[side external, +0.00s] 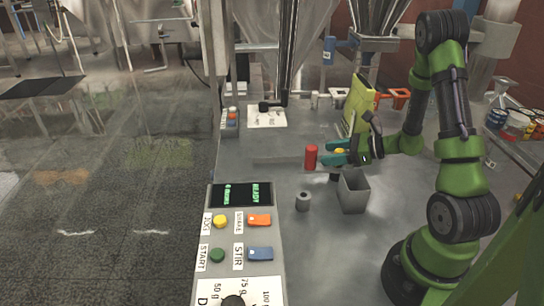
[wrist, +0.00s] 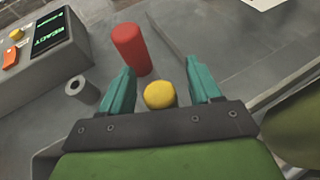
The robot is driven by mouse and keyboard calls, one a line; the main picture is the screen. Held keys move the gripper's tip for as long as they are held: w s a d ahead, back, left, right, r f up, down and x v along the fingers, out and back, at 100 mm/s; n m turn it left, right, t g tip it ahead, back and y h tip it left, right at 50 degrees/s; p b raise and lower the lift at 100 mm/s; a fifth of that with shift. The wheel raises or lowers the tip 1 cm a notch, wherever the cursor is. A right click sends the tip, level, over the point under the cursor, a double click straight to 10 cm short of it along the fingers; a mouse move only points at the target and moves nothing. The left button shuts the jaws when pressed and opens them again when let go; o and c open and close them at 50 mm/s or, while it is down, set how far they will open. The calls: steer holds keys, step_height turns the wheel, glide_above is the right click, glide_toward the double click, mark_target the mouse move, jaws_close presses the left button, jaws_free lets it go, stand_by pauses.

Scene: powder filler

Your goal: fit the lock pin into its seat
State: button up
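My gripper (side external: 334,151) is low over the grey work surface, with its two teal fingers apart. In the wrist view, a round yellow knob (wrist: 160,95) lies between the fingers, with a gap on each side; it also shows in the side view (side external: 340,151). It may be the head of the lock pin, but its lower part is hidden. A red cylinder (side external: 311,157) stands upright just beyond the fingertips, also in the wrist view (wrist: 131,50). A short grey collar with a hole (side external: 303,201) stands nearer the control panel, also in the wrist view (wrist: 82,89); I cannot tell whether it is the seat.
A grey open-topped box (side external: 353,193) stands close beside my gripper. The control panel (side external: 240,243) with buttons and a display is at the front left. The surface left of the red cylinder is clear.

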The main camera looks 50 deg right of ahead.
steer(key=v, duration=1.7)
steer(key=w+a+n+g, duration=0.1)
steer(key=a+n+g, duration=0.7)
steer(key=a+n, duration=0.3)
steer(key=w+a+r+n+t+h, duration=0.2)
steer(key=w+a+r+n+h, duration=0.1)
steer(key=a+r+n, duration=0.9)
steer(key=a+n, duration=0.2)
steer(key=n, duration=0.2)
steer(key=shift+w+a+n+t, duration=0.25)
steer(key=shift+a+n+t, duration=0.05)
steer(key=shift+a, duration=0.1)
